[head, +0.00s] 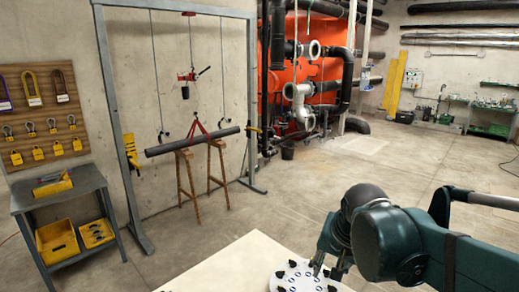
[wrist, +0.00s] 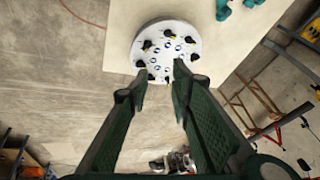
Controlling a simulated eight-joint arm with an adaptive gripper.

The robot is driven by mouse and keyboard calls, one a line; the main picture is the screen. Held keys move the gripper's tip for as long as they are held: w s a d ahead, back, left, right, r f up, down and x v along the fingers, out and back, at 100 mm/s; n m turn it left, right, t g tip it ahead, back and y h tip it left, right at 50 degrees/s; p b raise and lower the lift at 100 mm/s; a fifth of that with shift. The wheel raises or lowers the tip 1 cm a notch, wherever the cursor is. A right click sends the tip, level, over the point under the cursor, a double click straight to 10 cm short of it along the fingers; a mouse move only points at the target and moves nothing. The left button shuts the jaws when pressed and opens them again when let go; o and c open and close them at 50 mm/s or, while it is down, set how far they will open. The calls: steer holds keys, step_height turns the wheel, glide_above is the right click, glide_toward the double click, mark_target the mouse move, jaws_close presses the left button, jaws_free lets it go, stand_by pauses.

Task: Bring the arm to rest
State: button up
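My gripper (wrist: 160,74) shows in the wrist view with its two dark green fingers apart and nothing visible between them. Its fingertips overlap the near edge of a round white plate (wrist: 165,34) in the picture; I cannot tell how far above it they are. The plate carries several black clamp-like pieces and small ringed marks. In the head view my arm comes in from the right and bends down over the plate (head: 279,284), whose lower part is cut off by the frame edge. My fingers are mostly hidden there.
The plate lies on a pale tabletop (head: 222,266). A steel gantry frame (head: 112,125) stands behind, with a dark pipe (head: 165,148) slung over wooden trestles (head: 185,180). A grey cart (head: 60,195) with yellow bins is at left. Open floor (head: 330,185) lies between.

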steer(key=s+d+f+n+t, duration=0.1)
steer(key=s+n, duration=0.1)
steer(key=s, duration=0.3)
steer(key=s+d+f+n+t, duration=0.1)
steer(key=s+d+n, duration=0.1)
steer(key=s, duration=0.4)
steer(key=shift+s+d+f+n+t, duration=0.2)
steer(key=shift+d+n+t, duration=0.1)
steer(key=shift+n, duration=0.4)
steer(key=shift+r, duration=0.1)
stand_by(2.8)
